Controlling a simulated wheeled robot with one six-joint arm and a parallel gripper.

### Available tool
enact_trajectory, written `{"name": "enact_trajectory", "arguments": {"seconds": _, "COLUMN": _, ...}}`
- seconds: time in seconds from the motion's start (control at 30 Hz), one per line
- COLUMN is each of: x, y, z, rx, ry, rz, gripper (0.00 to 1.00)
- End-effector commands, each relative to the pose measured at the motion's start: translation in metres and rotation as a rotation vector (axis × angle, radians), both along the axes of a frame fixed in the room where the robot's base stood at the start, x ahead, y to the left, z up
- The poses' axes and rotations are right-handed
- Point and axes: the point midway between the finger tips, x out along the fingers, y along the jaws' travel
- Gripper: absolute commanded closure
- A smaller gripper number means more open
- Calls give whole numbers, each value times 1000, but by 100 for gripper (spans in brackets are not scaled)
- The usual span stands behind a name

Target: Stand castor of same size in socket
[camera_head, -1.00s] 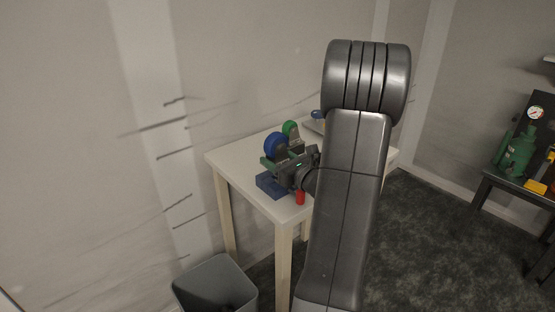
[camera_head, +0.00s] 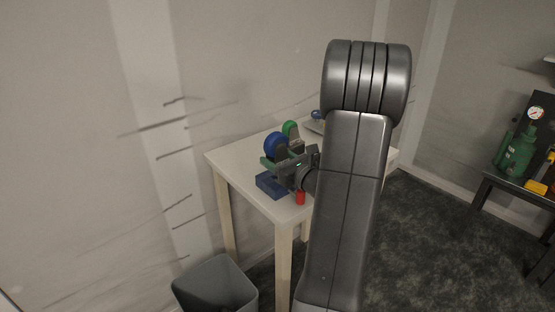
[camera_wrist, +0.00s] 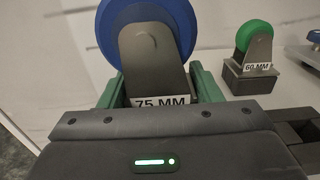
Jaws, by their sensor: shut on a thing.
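My gripper (camera_wrist: 165,92) is shut on a castor with a blue wheel (camera_wrist: 140,25), a grey fork and a label reading 75 MM. Its green fingers lie on both sides of the fork, and the wheel points up. The same castor (camera_head: 275,145) shows in the head view above the table, close over a blue block (camera_head: 269,186) near the table's front left edge. The castor's lower end is hidden, so I cannot tell whether it touches the block. A smaller castor with a green wheel (camera_wrist: 253,35) stands upright in a dark base labelled 60 MM, behind and to the right.
A small red piece (camera_head: 300,198) shows at the front edge of the pale table (camera_head: 232,160). A dark slotted block (camera_wrist: 290,118) is at the right in the wrist view. A blue item (camera_head: 317,115) lies at the back. A grey bin (camera_head: 215,285) stands below on the floor.

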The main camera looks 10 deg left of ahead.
Motion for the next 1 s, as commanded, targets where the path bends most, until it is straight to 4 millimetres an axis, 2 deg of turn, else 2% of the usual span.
{"name": "enact_trajectory", "arguments": {"seconds": 0.6, "x": 0, "y": 0, "z": 0, "rx": 1, "ry": -1, "rz": 0, "gripper": 74}}
{"name": "enact_trajectory", "arguments": {"seconds": 1.0, "x": 0, "y": 0, "z": -9, "rx": 1, "ry": -1, "rz": 0, "gripper": 74}}
